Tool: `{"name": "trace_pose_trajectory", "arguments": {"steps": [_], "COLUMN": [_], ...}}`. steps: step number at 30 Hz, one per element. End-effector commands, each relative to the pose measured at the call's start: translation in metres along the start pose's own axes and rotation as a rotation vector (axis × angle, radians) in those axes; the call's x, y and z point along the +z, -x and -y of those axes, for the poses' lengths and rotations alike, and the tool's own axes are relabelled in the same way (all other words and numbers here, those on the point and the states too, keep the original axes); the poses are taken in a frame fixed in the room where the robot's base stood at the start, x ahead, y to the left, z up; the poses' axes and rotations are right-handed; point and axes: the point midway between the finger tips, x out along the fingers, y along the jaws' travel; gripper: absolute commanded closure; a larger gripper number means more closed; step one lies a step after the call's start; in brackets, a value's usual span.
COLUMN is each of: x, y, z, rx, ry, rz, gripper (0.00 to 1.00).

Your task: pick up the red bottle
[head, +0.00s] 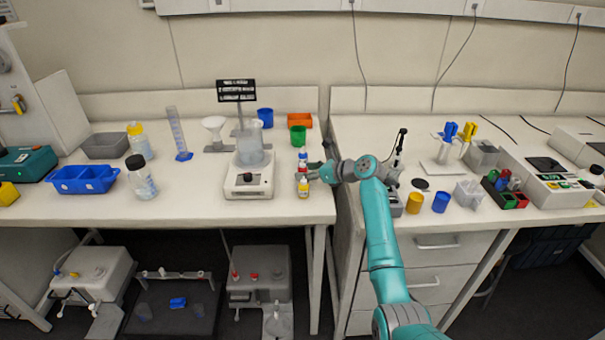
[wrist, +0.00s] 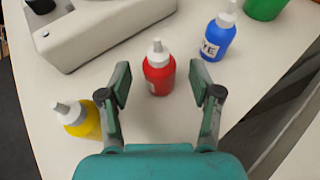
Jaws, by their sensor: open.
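The red bottle (wrist: 158,74) stands upright on the white bench in the wrist view, with a white cap and a pale label. My gripper (wrist: 160,88) is open, with one finger on each side of the red bottle and visible gaps to it. In the head view the red bottle (head: 303,179) stands in a short row of small bottles, and my gripper (head: 312,171) reaches it from the right, partly hiding the row.
A yellow bottle (wrist: 80,118) stands close to the left finger. A blue bottle (wrist: 217,36) stands behind, to the right. A white stirrer with a beaker (head: 248,180) is left of the row. The bench's edge (wrist: 50,130) and a gap between benches are near.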

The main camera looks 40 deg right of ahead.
Motion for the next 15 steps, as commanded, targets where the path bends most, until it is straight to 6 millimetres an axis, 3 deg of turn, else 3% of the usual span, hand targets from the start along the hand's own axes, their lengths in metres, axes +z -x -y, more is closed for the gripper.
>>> {"name": "trace_pose_trajectory", "arguments": {"steps": [6, 8, 13, 15], "x": [0.0000, 0.0000, -0.0001, -0.0001], "y": [-0.0008, -0.0008, -0.0007, -0.0007], "z": [0.0001, 0.0000, 0.0000, 0.0000], "rx": [0.000, 0.000, 0.000, 0.000], "ry": [0.000, 0.000, 0.000, 0.000], "rz": [0.000, 0.000, 0.000, 0.000], "gripper": [0.36, 0.49, 0.91, 0.94]}}
